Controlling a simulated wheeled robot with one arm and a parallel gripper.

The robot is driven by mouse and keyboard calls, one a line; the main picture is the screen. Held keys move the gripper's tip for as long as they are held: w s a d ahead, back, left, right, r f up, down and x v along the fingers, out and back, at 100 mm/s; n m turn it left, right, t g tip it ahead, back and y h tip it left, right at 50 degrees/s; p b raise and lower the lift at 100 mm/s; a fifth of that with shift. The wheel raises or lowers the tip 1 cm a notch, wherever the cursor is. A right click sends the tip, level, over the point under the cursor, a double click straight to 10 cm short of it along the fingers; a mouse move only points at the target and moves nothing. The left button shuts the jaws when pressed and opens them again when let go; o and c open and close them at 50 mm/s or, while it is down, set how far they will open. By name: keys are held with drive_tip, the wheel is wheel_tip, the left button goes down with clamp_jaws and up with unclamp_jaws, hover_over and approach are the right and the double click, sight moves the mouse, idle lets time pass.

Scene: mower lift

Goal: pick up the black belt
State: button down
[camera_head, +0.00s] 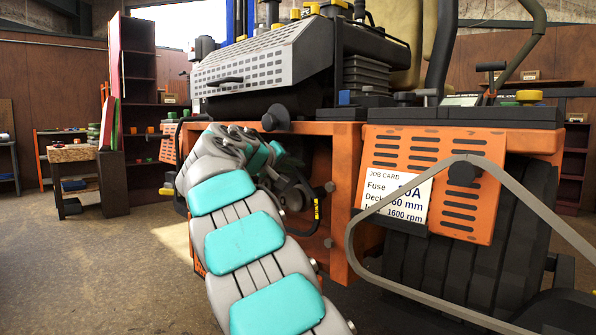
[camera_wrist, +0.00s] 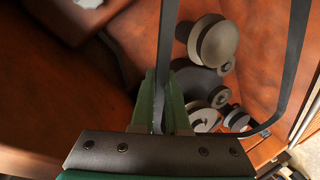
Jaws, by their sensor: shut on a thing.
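The black belt (camera_wrist: 166,38) shows in the wrist view as a dark strip that runs up from between my fingers. A dark strand at the right bends inward low down and looks like part of the same loop. My gripper (camera_wrist: 161,88) has green fingers and is shut on the belt's left strand. Grey pulleys (camera_wrist: 216,41) lie behind the belt. In the head view my arm reaches to the opening in the orange mower (camera_head: 341,165), and my fingers are hidden. A dark curved strip with a yellow mark shows there; I cannot tell whether it is the belt.
A large grey belt loop (camera_head: 530,199) hangs from a black knob (camera_head: 462,173) in front of the orange side panel. A job card (camera_head: 398,198) is on that panel. A black tyre (camera_head: 484,258) stands below. Open floor (camera_head: 90,265) lies to the left.

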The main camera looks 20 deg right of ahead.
drive_tip(key=s+a+b, duration=0.2)
drive_tip(key=s+a, duration=0.6)
drive_tip(key=a, duration=0.5)
drive_tip(key=shift+s+a+f+b, duration=0.15)
drive_tip(key=shift+s+a+b, duration=0.15)
drive_tip(key=shift+s+b, duration=0.05)
